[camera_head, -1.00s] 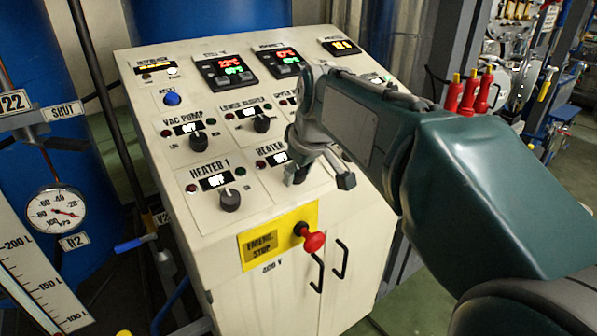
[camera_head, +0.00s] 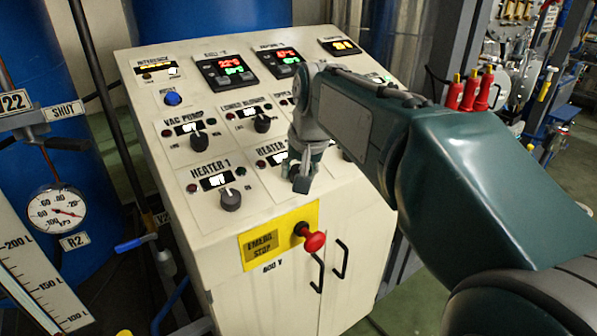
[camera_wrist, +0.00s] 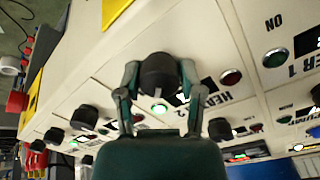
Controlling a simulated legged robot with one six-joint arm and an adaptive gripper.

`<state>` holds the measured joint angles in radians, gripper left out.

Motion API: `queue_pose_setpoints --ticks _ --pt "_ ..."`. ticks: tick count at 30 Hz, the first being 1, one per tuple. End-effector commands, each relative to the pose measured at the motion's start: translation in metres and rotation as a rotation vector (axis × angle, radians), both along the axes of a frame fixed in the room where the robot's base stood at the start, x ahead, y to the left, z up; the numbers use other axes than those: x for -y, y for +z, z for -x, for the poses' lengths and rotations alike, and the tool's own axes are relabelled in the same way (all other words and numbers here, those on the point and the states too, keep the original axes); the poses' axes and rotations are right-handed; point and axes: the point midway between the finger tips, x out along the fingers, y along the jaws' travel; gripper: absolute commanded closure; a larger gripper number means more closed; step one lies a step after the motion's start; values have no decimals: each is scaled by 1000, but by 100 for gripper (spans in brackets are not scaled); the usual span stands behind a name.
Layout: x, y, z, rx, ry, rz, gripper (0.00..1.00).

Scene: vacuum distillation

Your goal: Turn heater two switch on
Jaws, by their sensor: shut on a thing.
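The heater two switch is a round black knob (camera_wrist: 160,75) at the centre of the wrist view. Its fingers stand on both sides of it: my gripper (camera_wrist: 160,92) is shut on the knob. The heater 2 label (camera_wrist: 222,98) shows upside down beside it, with a dark red lamp (camera_wrist: 231,77). A green lamp (camera_wrist: 159,108) by the knob looks bright. In the head view my gripper (camera_head: 301,178) is at the panel right of heater 1, and hides the heater two knob and part of its label.
The heater 1 knob (camera_head: 230,199) is just left of my gripper. The vac pump knob (camera_head: 199,138) and lower blanket knob (camera_head: 263,123) are above on the sloped cabinet.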

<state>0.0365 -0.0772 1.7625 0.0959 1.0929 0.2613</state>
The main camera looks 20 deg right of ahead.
Motion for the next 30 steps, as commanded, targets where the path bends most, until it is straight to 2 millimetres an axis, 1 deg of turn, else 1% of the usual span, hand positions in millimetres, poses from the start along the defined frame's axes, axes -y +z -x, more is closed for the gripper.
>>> queue_pose_setpoints --ticks 6,12,29,30 --pt "0 -2 -1 -17 -122 -47 98" --pt "0 -2 -1 -26 -188 -71 98" --pt "0 -2 -1 -30 -218 -82 98" --pt "0 -2 -1 -30 -218 -82 41"
